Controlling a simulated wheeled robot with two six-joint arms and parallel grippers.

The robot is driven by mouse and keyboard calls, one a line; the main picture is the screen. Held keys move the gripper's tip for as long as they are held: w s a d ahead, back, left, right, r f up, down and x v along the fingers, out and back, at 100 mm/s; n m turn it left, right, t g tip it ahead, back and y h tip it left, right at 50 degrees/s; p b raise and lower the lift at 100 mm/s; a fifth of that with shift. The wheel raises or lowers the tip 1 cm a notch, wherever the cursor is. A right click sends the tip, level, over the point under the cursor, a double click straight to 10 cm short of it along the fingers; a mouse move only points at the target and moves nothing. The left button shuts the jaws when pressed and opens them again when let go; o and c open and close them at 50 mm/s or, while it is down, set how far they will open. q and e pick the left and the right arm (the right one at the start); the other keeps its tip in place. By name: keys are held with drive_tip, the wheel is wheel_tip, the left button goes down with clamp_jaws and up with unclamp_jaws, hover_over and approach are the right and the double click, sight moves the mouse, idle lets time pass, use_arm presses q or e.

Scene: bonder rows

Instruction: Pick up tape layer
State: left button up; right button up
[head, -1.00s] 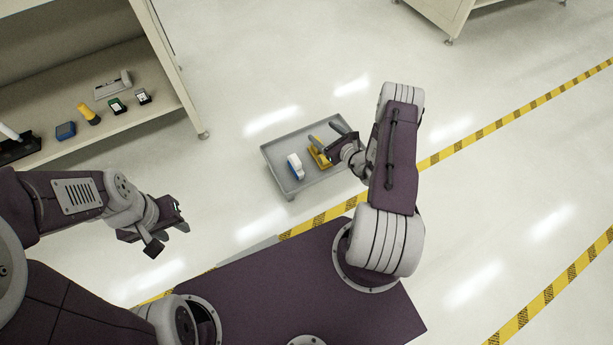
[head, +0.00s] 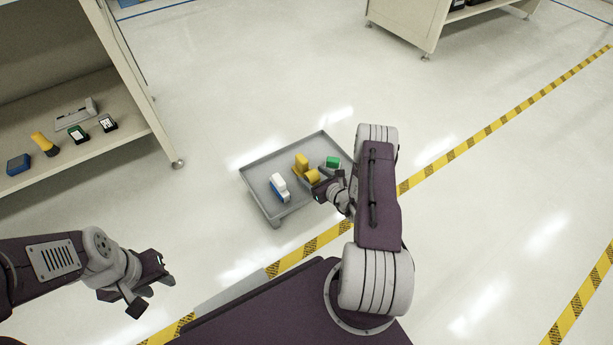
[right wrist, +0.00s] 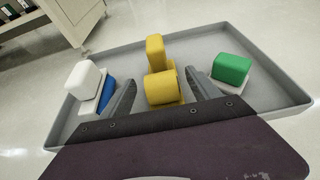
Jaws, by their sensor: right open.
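The yellow tool (head: 301,164), an upright block with a round roll-like part, looks most like the tape layer. It stands in a grey tray (head: 252,190). In the right wrist view the yellow tool (right wrist: 160,86) sits centrally between the fingers of my right gripper (right wrist: 161,95), which is open and holds nothing. I cannot tell how far the fingers reach past it. In the head view my right gripper (head: 318,187) is at the tray, partly covering the yellow tool's near side. My left gripper (head: 152,295) is open and empty over the floor at lower left.
In the tray, a white-and-blue item (head: 279,187) stands left of the yellow tool and a green-topped item (head: 333,162) right of it. A shelf (head: 125,140) with several small items stands at left. Open floor lies beyond the tray.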

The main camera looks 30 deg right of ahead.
sight(309, 172)
drive_tip(key=b+x, duration=0.2)
drive_tip(key=x, duration=0.1)
drive_tip(key=shift+s+f, duration=0.1)
drive_tip(key=shift+f, duration=0.25)
drive_tip(key=shift+w, duration=0.25)
use_arm(q)
wheel_tip(309, 172, down, 3)
drive_tip(key=shift+f, duration=0.2)
use_arm(e)
drive_tip(key=shift+r, duration=0.2)
